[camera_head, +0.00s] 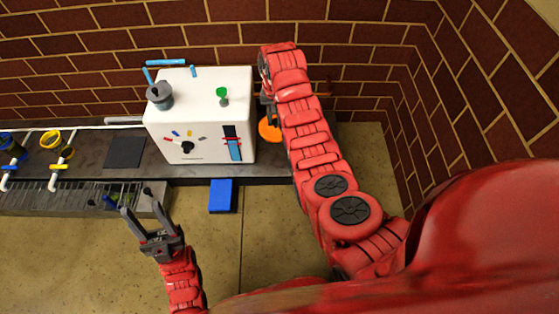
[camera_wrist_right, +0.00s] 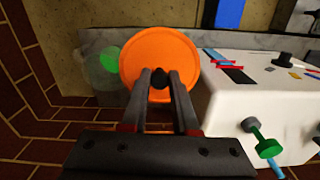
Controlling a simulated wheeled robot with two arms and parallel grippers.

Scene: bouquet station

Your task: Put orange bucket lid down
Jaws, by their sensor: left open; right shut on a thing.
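The orange bucket lid (camera_wrist_right: 160,52) is a round disc with a dark knob (camera_wrist_right: 159,79) at its middle. My right gripper (camera_wrist_right: 160,84) is shut on that knob in the right wrist view. In the head view only part of the lid (camera_head: 268,130) shows, beside the white box and behind my right arm. My right gripper is mostly hidden there by the arm. I cannot tell whether the lid touches the counter. My left gripper (camera_head: 140,222) is open and empty, in front of the grated counter on the left.
A white box (camera_head: 165,125) with a dial and levers stands on the dark counter (camera_head: 90,158), left of the lid. A translucent round thing (camera_wrist_right: 98,66) with a green spot sits beside the lid. A blue block (camera_head: 222,195) is at the counter's front. A brick wall stands behind.

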